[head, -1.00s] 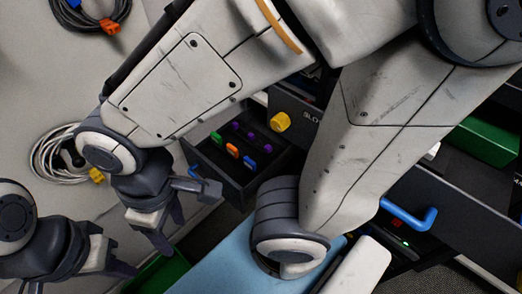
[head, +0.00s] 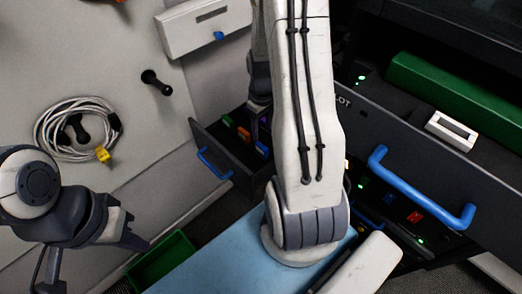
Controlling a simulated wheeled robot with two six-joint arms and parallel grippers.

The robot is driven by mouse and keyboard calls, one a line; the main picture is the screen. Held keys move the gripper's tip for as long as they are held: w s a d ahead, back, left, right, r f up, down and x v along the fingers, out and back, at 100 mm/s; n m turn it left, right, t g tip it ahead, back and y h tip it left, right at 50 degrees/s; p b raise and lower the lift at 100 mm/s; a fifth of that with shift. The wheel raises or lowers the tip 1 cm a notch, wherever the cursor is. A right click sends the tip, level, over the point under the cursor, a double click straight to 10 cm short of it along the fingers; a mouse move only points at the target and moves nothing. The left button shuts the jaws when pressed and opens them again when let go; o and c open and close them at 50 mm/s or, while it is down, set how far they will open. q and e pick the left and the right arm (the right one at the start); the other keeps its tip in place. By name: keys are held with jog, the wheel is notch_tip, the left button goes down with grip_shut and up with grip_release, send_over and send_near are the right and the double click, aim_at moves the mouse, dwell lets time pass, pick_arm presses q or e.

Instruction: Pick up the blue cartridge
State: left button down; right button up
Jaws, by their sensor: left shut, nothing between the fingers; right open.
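The blue cartridge (head: 262,149) stands in the open dark drawer (head: 205,137), beside an orange cartridge (head: 243,134) and a green one (head: 227,121). My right arm's pale forearm crosses the middle of the head view and hides the drawer's right side. My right gripper (head: 260,108) is partly hidden behind that forearm. It is open, at the drawer's back part, beyond the blue cartridge; the view does not show whether it touches anything. My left gripper (head: 136,240) is shut and empty at the lower left, well away from the drawer.
A larger drawer with a blue handle (head: 420,188) stands out at right. A green bin (head: 163,262) and a light blue surface (head: 215,262) lie below. A coiled cable (head: 50,122) hangs on the left wall panel, near a black peg (head: 157,83).

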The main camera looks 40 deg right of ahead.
aim_at(262, 145)
notch_tip(262, 145, down, 10)
jog(key=shift+r, duration=0.1)
grip_shut()
dwell(0.4)
